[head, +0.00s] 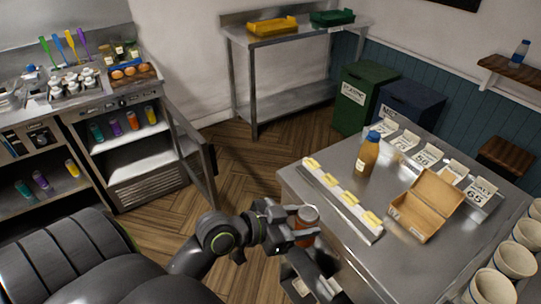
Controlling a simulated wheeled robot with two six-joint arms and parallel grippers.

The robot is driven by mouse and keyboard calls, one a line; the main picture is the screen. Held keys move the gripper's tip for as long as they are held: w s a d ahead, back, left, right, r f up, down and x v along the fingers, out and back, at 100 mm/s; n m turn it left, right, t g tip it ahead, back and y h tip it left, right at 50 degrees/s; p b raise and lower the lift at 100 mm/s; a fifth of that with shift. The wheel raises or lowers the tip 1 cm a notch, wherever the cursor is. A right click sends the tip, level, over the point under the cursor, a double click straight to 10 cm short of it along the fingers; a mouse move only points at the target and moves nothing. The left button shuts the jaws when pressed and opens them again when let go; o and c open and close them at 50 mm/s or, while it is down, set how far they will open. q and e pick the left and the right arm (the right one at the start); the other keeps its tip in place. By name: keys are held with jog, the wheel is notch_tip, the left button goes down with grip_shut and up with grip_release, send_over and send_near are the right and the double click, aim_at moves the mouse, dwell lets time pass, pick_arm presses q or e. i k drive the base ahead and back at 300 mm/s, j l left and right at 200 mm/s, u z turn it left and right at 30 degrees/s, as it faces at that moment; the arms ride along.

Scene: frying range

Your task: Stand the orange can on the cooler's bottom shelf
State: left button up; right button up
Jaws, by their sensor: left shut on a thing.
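My left gripper (301,225) is shut on a reddish-orange can (308,222) with a greyish top, which I take to be the orange can. The fingers hide part of it. It is held at the near left edge of the steel table. The cooler (150,181) stands at the left with its door (190,145) swung open. My right gripper is not in view.
Wooden floor (250,165) lies clear between cooler and table. Green (362,95) and blue bins stand behind.

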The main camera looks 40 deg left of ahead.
aim_at(150, 157)
jog(key=j+u, duration=0.4)
jog(key=i+j+u, duration=0.1)
jog(key=u, duration=0.25)
jog(key=i+j+u, duration=0.1)
jog(key=j, duration=0.3)
jog(key=i+j+u, duration=0.1)
jog(key=j, duration=0.3)
jog(key=i+j, duration=0.3)
jog(key=i+j+u, duration=0.15)
jog(key=j, duration=0.3)
jog(key=i+j+u, duration=0.1)
jog(key=j, duration=0.3)
jog(key=i, duration=0.1)
